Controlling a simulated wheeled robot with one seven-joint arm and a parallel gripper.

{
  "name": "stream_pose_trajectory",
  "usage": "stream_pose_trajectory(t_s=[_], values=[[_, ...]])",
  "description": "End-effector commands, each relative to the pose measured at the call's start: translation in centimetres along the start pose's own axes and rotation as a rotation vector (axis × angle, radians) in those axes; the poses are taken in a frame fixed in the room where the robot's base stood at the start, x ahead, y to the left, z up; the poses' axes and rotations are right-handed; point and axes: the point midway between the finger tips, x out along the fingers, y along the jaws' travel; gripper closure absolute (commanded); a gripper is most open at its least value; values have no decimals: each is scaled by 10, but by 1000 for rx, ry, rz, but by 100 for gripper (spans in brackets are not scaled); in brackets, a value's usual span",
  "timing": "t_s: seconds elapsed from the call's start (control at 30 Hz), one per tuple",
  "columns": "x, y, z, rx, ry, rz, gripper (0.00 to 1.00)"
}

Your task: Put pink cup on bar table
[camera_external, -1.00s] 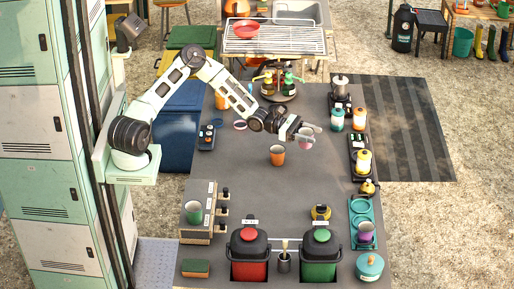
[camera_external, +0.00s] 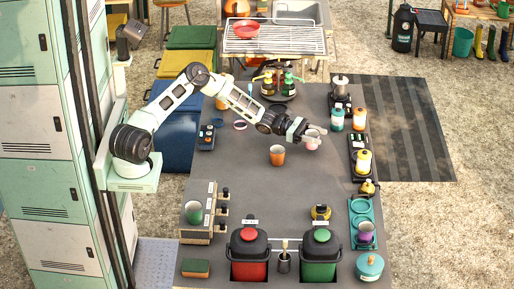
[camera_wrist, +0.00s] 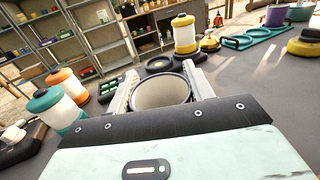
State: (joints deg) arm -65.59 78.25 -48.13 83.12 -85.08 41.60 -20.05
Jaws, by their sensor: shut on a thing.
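My gripper (camera_external: 313,137) is shut on the pink cup (camera_external: 312,145), over the right half of the grey table top (camera_external: 240,170). In the wrist view the cup (camera_wrist: 161,92) sits between the two fingers, its rim and pale inside facing the camera. The fingers hide its sides. I cannot tell whether its base touches the table.
An orange cup (camera_external: 277,155) stands left of and nearer than my gripper. Bottles with teal (camera_external: 337,120), orange and yellow parts line the right edge. Red (camera_external: 249,255) and green (camera_external: 319,254) canisters stand at the front. The table's middle front is mostly clear.

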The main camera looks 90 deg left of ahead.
Motion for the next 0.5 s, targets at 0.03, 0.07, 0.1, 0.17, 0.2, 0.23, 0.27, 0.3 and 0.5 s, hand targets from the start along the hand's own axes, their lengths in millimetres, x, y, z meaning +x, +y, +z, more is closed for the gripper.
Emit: stream_pose_trajectory(t_s=[0.03, 0.07, 0.1, 0.17, 0.2, 0.23, 0.27, 0.3, 0.5], values=[[0, 0, -8, -2, 0, 0, 72], [0, 0, -13, -3, 0, 0, 72], [0, 0, -17, -2, 0, 0, 72], [0, 0, -21, -1, 0, 0, 72], [0, 0, -22, 0, 0, 0, 72], [0, 0, -22, 1, 0, 0, 72], [0, 0, -21, 1, 0, 0, 72], [0, 0, -21, 1, 0, 0, 72], [0, 0, -25, 0, 0, 0, 72]])
